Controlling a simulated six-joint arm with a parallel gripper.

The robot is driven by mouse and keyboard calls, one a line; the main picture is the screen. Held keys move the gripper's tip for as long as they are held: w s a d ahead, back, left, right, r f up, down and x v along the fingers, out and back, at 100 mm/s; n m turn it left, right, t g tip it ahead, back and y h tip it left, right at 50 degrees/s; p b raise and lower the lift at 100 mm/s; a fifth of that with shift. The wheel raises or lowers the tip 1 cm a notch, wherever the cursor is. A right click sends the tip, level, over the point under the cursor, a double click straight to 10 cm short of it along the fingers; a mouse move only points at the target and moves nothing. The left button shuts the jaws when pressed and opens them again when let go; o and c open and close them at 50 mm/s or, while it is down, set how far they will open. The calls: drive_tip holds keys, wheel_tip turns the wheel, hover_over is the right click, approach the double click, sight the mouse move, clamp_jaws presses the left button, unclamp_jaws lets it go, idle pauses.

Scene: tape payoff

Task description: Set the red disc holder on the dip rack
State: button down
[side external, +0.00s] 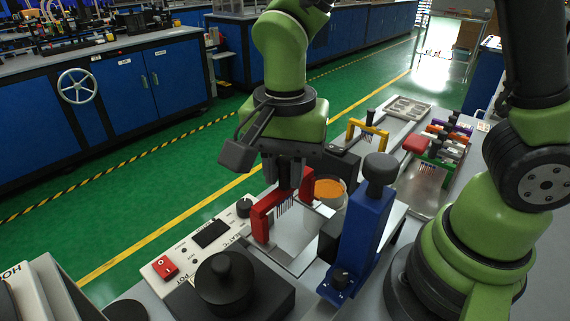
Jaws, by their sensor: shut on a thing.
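The red disc holder (262,222) is a red arch with a row of thin pale pieces below its bar. My gripper (286,182) points down and is shut on it, with the fingers around its upper bar. The holder hangs over or in a pale, shiny open area (293,248) beside the white control box; I cannot tell whether its feet touch anything. I cannot clearly pick out the dip rack. A yellow arch-shaped frame (367,130) stands behind and to the right of my gripper.
A cup of orange material (328,188) stands close right of the holder. A tall blue post (366,225) with a black knob is at front right. A white control box (203,243) and black round knob (223,278) are at front left. A metal tray (424,187) holds coloured holders.

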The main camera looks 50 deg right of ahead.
drive_tip(key=shift+f, duration=0.1)
drive_tip(key=shift+c, duration=1.6)
unclamp_jaws()
drive_tip(key=shift+r, duration=3.5)
drive_tip(key=s+d+r+n+t+y, duration=0.2)
drive_tip(key=s+d+r+n+t, duration=0.4)
drive_tip(key=s+d+n+t, duration=0.1)
drive_tip(key=s+n, duration=0.1)
drive_tip(key=s, duration=0.1)
drive_tip(key=shift+s+d+n, duration=0.15)
drive_tip(key=shift+s+n, duration=0.15)
drive_tip(key=shift+s, duration=0.05)
